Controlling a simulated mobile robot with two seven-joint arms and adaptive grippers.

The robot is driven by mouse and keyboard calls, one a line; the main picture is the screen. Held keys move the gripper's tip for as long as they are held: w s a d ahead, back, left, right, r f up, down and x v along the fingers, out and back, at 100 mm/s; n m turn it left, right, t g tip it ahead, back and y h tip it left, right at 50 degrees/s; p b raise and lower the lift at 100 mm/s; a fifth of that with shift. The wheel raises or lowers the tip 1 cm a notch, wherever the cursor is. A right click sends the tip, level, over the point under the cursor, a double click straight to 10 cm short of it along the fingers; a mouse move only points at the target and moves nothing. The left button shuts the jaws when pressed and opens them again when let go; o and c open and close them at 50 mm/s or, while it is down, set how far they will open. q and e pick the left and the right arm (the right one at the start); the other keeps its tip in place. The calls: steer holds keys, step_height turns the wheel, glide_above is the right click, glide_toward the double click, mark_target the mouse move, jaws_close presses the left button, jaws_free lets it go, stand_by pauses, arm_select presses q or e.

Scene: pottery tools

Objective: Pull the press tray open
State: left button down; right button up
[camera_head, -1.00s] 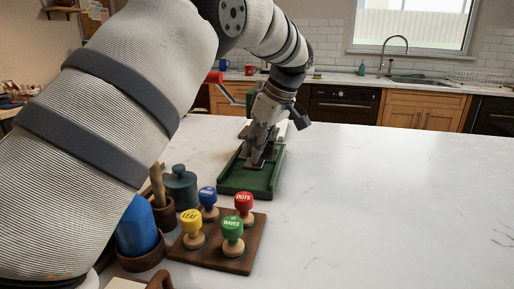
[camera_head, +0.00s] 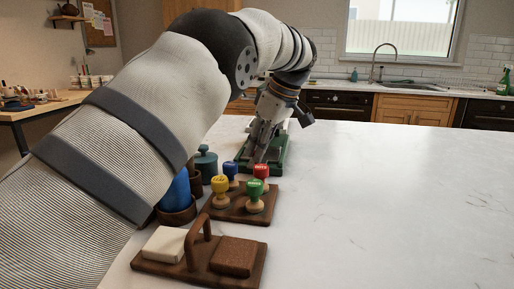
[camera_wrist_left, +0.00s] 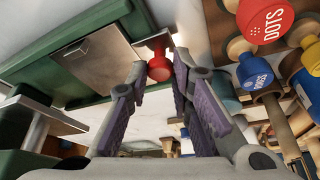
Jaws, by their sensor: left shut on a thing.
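The press is green (camera_head: 275,158) and stands on the white counter behind the stamps, mostly covered by my left arm and gripper. In the left wrist view, a pale metal plate (camera_wrist_left: 100,58) lies on the green tray (camera_wrist_left: 55,85). A red knob (camera_wrist_left: 158,62) is at the tray's end. My left gripper (camera_head: 250,160) is low over the press's near end. In the wrist view its purple-padded fingers (camera_wrist_left: 158,72) are on either side of the knob, shut on it. How far out the tray is cannot be told. My right gripper is not in view.
A board with yellow (camera_head: 221,184), blue, red and green (camera_head: 256,187) stamps stands just in front of the press. A wooden board (camera_head: 160,266) with a cream block and a brown block is nearer. A teal jar (camera_head: 206,164) stands left. The counter's right side is clear.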

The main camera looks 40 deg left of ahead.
arm_select(q)
steer(key=shift+a, duration=0.1)
steer(key=c, duration=1.7)
jaws_free()
steer(key=shift+w, duration=0.1)
steer(key=v, duration=0.7)
steer(key=shift+r, duration=0.15)
